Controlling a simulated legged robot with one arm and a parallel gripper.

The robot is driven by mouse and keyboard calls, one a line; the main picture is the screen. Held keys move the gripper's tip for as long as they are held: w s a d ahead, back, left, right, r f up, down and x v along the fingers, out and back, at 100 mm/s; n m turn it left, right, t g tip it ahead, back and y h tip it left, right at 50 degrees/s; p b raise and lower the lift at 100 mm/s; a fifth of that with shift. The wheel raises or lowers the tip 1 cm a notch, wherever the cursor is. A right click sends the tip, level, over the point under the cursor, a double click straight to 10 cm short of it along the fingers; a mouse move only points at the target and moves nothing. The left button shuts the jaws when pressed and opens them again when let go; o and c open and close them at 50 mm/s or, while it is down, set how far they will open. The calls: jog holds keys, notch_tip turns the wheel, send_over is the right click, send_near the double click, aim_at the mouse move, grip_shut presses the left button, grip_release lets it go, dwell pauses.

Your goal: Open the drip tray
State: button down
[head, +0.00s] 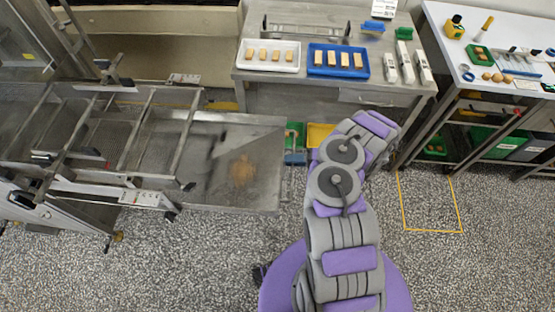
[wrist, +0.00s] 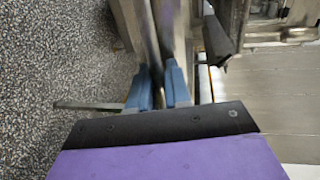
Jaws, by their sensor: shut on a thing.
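The drip tray (head: 265,185) is a flat grey metal sheet with a brown smear, reaching out to the right from beneath the mesh frame in the head view. My gripper (head: 295,158) is at the tray's right end. In the wrist view, the two blue fingers of my gripper (wrist: 159,88) are close together on a narrow metal edge of the drip tray (wrist: 150,35). The exact grip point is partly hidden between the fingers.
The enrober's mesh frame (head: 105,140) stands at left. A steel table (head: 270,78) with a white tray (head: 290,62) and a blue tray (head: 318,72) is behind. A workbench (head: 455,60) is at right. Speckled floor lies clear in front, with a yellow outline (head: 432,231) at right.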

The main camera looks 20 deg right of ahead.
jog(key=d, duration=0.1)
jog(key=s+d, duration=0.1)
jog(key=d, duration=0.1)
jog(key=shift+d+f, duration=0.1)
jog(key=shift+d, duration=0.1)
jog(key=c, duration=1.5)
grip_release()
jog(key=shift+x, duration=1.1)
jog(key=shift+c, duration=0.2)
jog(key=shift+o, duration=1)
jog(key=shift+a, duration=0.35)
jog(key=p+v, duration=0.1)
jog(key=v, duration=1.6)
jog(key=shift+d+p, duration=0.3)
jog(key=shift+d, duration=0.05)
jog(key=shift+s+d, duration=0.1)
